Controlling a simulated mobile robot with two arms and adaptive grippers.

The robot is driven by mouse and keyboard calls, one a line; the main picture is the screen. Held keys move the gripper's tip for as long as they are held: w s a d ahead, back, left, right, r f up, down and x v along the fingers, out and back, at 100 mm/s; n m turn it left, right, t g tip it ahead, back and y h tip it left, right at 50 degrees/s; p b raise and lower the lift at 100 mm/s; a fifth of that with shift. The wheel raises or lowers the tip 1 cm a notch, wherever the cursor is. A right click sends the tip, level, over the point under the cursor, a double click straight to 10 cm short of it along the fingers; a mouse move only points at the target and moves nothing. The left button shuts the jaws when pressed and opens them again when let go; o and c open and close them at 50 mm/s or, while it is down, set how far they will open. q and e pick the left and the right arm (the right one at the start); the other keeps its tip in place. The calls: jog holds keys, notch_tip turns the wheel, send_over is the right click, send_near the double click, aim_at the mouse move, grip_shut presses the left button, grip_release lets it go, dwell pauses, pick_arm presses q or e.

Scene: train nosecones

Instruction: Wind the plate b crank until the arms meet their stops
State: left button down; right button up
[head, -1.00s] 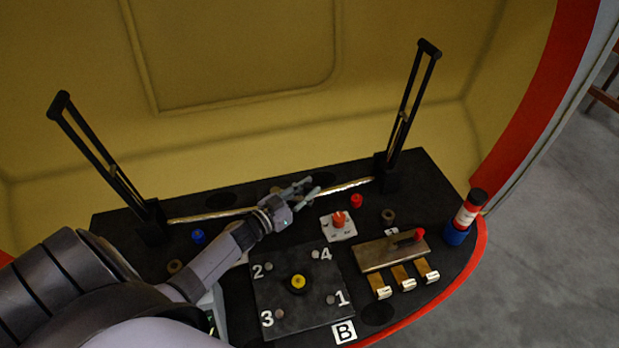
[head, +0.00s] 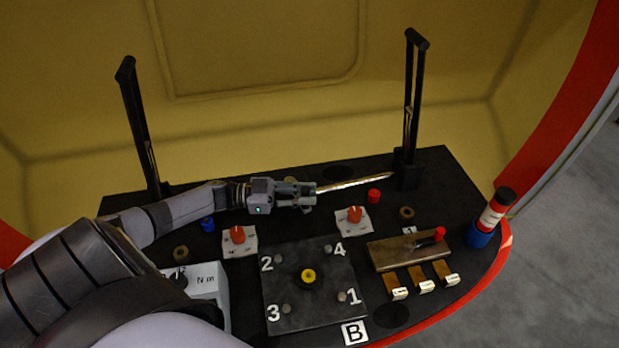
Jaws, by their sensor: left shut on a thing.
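Plate B (head: 312,312) is a dark square plate with numbered studs, a yellow hub (head: 308,276) and a "B" label. Behind it a brass rod (head: 358,183) runs toward the right black arm; its left part is hidden by my arm. The left black arm (head: 137,120) and right black arm (head: 410,105) both stand nearly upright. Whether they touch stops cannot be seen. My left gripper (head: 303,194) is shut at the rod's middle, on what seems to be the crank, largely hidden by the fingers. My right gripper is not in view.
At right are a brass block with a red lever (head: 438,233), several brass tabs (head: 424,284) and a red-and-white cylinder (head: 493,212) in a blue cup. A grey box (head: 205,284) is partly hidden by my arm.

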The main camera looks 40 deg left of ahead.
pick_arm(q)
jog(key=shift+s+a+f, duration=0.15)
jog(key=shift+s+f, duration=0.1)
jog(key=shift+s, duration=0.15)
jog(key=c, duration=1.8)
grip_release()
jog(key=shift+s+a, duration=0.1)
jog(key=shift+c, duration=0.2)
jog(key=shift+o, duration=1.3)
jog(key=shift+s+a+r, duration=0.15)
jog(key=shift+s, duration=0.15)
jog(key=shift+o, duration=0.7)
jog(key=shift+w, duration=0.25)
jog(key=shift+r, duration=0.1)
jog(key=v, duration=1.1)
jog(key=shift+s+a, duration=0.25)
jog(key=shift+s, duration=0.1)
